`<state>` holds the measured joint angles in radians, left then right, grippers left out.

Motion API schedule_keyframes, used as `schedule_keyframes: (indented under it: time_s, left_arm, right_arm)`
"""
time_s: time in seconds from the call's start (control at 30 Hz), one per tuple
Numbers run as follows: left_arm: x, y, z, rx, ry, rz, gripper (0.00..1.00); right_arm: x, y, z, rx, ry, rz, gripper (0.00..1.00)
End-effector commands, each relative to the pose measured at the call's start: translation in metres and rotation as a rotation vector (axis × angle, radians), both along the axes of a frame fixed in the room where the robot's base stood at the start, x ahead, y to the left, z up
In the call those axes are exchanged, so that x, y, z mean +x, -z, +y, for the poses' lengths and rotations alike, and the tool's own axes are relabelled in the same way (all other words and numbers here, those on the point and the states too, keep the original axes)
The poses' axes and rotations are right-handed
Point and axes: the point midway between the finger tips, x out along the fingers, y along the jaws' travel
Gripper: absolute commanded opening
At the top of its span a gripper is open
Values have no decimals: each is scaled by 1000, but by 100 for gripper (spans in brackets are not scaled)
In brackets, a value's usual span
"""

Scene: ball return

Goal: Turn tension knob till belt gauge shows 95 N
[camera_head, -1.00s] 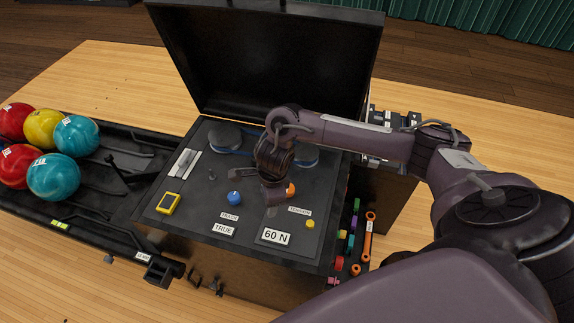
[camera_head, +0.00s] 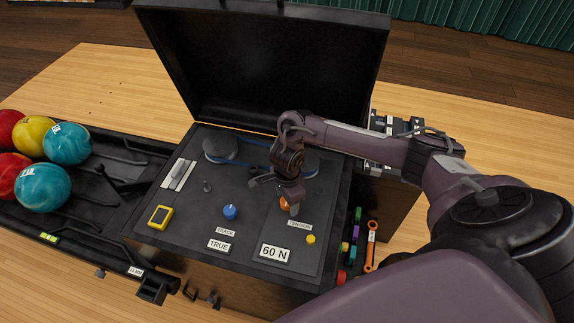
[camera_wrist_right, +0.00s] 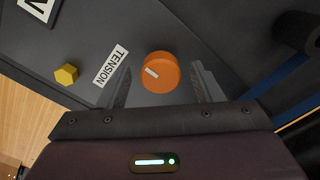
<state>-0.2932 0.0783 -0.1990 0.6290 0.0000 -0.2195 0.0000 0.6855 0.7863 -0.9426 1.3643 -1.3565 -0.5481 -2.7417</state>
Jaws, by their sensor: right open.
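The orange tension knob (camera_wrist_right: 160,71) sits on the dark panel beside the "TENSION" label (camera_wrist_right: 111,66). Its pale pointer mark faces the label side in the right wrist view. My right gripper (camera_wrist_right: 162,85) is open, with one finger on each side of the knob; I cannot tell whether either finger touches it. In the head view the knob (camera_head: 284,203) is partly hidden by my right gripper (camera_head: 279,195). The belt gauge (camera_head: 274,253) reads 60 N. The blue belt (camera_head: 255,145) runs around grey pulleys (camera_head: 220,148). My left gripper is not in view.
A yellow button (camera_head: 311,239) is near the gauge. The open black lid (camera_head: 265,65) rises behind the panel. Several bowling balls (camera_head: 42,188) rest in the rack at left; an orange wrench (camera_head: 371,246) is at right.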

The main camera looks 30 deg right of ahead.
Motion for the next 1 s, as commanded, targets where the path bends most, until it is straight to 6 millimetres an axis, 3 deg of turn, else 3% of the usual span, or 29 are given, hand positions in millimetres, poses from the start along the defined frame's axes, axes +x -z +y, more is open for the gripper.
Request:
schedule_keyframes:
  time_s: [0.17, 0.5, 1.0]
  left_arm:
    - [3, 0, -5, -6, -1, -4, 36]
    - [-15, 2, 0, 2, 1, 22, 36]
    - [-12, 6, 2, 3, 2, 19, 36]
  right_arm:
    - [0, 0, 0, 0, 0, 0, 58]
    - [0, 0, 0, 0, 1, -1, 15]
    - [1, 0, 1, 1, 146, -2, 15]
